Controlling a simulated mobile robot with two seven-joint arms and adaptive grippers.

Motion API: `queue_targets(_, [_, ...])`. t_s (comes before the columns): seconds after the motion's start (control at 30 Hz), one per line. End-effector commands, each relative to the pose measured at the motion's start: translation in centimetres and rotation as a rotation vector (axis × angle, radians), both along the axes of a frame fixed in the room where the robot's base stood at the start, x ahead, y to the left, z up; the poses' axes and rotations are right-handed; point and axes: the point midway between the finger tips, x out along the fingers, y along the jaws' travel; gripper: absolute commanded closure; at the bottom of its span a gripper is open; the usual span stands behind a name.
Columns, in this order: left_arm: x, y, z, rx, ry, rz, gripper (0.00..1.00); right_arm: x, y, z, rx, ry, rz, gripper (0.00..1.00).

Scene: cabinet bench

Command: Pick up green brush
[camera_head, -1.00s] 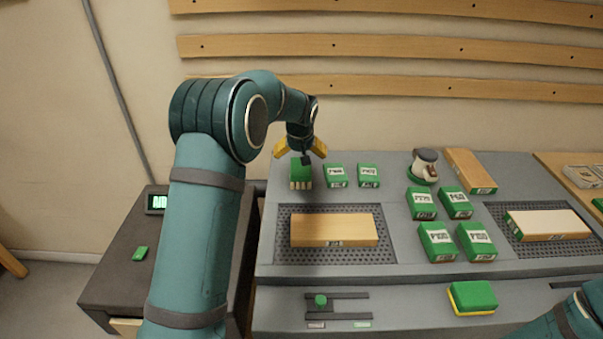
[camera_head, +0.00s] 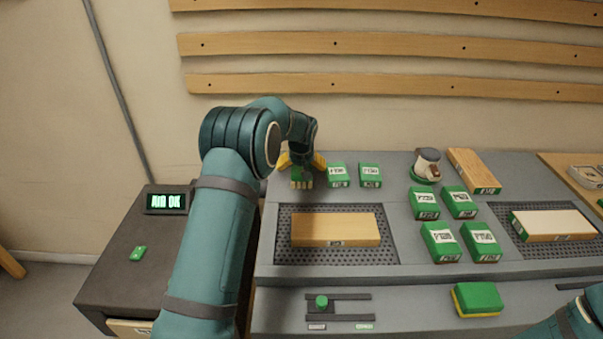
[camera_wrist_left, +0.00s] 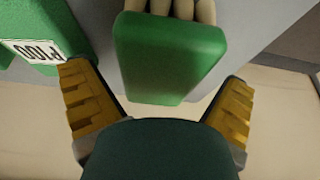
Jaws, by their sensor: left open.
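The green brush (camera_head: 301,181), a green block with pale bristles, stands at the back left of the bench. It also shows in the left wrist view (camera_wrist_left: 168,60), with its bristles at the top edge. My left gripper (camera_head: 301,164) is open, its yellow fingers spread on either side of the brush's green top. In the left wrist view my left gripper (camera_wrist_left: 160,105) has one finger on each side of the brush, with gaps visible. Part of my right arm shows at the lower right; its gripper is out of view.
A green labelled box (camera_head: 338,175) stands close to the right of the brush, with another box (camera_head: 370,175) beyond it. A wooden block (camera_head: 335,230) lies on a perforated mat (camera_head: 290,254) in front. A sander (camera_head: 427,166) stands further right. The wall is close behind.

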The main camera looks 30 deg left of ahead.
Motion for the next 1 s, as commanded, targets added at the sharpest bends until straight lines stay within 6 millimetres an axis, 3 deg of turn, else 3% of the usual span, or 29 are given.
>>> queue_targets(0.8, [-0.03, -0.04, -0.5, 0.0, 0.001, -0.001, 0.0, -0.02, 0.0, -0.23, 0.0, 0.0, 0.0, 1.0])
queue_targets(0.83, [-0.03, -0.04, -0.5, 0.0, 0.001, -0.001, 0.04, -0.02, 0.0, -0.23, 0.0, 0.0, 0.0, 1.0])
queue_targets(0.87, [-0.03, -0.04, -0.5, 0.0, 0.001, -0.001, 0.14, -0.02, 0.0, -0.23, 0.0, 0.0, 0.0, 1.0])
queue_targets(1.0, [-0.03, -0.04, -0.5, 0.0, 0.001, -0.001, 0.63, -0.01, 0.0, -0.23, 0.0, 0.0, 0.0, 1.0])
